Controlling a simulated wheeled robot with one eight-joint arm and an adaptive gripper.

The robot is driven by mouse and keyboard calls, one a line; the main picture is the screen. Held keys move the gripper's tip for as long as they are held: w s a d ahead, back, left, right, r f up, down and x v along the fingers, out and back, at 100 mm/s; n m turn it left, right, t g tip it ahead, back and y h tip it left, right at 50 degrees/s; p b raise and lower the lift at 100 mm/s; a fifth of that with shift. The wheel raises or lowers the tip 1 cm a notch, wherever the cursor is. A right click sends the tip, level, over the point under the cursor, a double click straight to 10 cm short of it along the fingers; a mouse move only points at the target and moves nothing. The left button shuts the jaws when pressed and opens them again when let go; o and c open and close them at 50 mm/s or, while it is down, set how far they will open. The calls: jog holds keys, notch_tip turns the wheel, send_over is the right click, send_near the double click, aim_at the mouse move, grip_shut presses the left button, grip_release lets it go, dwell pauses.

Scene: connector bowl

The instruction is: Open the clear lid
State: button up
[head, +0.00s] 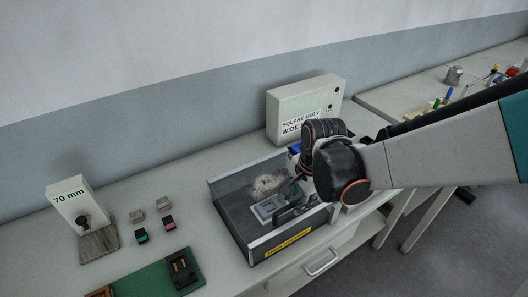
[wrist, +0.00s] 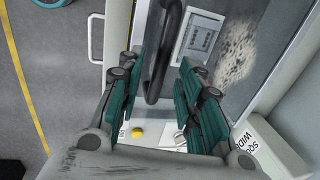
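The clear lid (head: 240,205) lies over a grey open-looking box (head: 248,250) with a yellow label on its front; it appears closed. A pale connector-like part and a whitish speckled patch show through it. The lid's black bar handle (wrist: 155,85) also shows in the head view (head: 290,214), near the front right of the box. My gripper (wrist: 161,66) is open, with its teal-padded fingers on either side of the handle. Gaps show between the handle and both fingers. In the head view my wrist hides the box's right corner and the fingers are mostly hidden.
A control box labelled "SQUARE" and "WIDE" (head: 305,108) stands behind the lidded box. A "70 mm" block (head: 72,205), small connectors (head: 142,237) and a green board (head: 160,278) lie to the left. A drawer handle (head: 322,264) sits below. Another table (head: 400,95) is at right.

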jog(key=shift+w+f, duration=0.1)
jog(key=shift+f, duration=0.35)
grip_shut()
jog(key=shift+r, duration=0.1)
